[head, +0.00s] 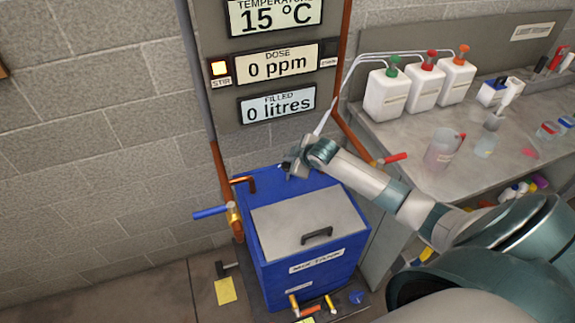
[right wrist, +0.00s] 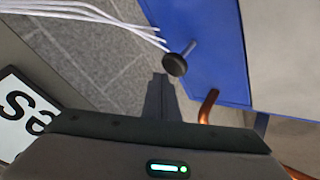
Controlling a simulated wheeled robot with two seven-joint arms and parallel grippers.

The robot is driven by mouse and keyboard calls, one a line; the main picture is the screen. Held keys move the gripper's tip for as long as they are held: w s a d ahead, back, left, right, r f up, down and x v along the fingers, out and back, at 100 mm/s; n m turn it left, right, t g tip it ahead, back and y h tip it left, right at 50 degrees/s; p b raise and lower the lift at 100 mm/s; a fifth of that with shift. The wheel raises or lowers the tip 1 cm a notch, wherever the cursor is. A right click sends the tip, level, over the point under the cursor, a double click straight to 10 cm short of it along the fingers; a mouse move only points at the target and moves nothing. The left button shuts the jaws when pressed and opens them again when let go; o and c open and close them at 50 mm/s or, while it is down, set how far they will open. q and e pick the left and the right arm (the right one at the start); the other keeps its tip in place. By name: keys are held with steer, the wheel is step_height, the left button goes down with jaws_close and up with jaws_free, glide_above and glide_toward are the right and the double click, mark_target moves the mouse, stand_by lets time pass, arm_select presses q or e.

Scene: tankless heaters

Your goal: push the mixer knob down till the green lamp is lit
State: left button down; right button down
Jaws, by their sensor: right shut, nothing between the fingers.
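In the right wrist view the mixer knob (right wrist: 174,65) is a round black cap on a thin metal shaft rising from the blue lid of the mix tank. My right gripper (right wrist: 160,78) is shut and empty, its fingertips close beside the knob, apart from it in the picture. In the head view my right gripper (head: 288,170) is above the back of the blue mix tank (head: 281,258); the knob cannot be told apart from the fingertips there. The stir lamp (head: 219,69) on the panel glows amber-white, not green. My left gripper is not in view.
The grey panel (head: 220,120) reads 15 °C, 0 ppm and 0 litres. A blue-handled valve (head: 211,212) is left of the tank, a red-handled one (head: 392,158) to its right. White tubes run from dosing bottles (head: 387,95). A copper pipe (right wrist: 207,105) is near the gripper.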

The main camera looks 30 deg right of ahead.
steer(key=shift+f, duration=0.45)
stand_by(0.4)
steer(key=shift+s+f+b, duration=0.1)
steer(key=shift+f+b, duration=1.35)
steer(key=shift+f, duration=1.2)
stand_by(2.9)
steer(key=shift+r, duration=0.15)
steer(key=shift+r+p, duration=2.9)
steer(key=shift+p, duration=0.05)
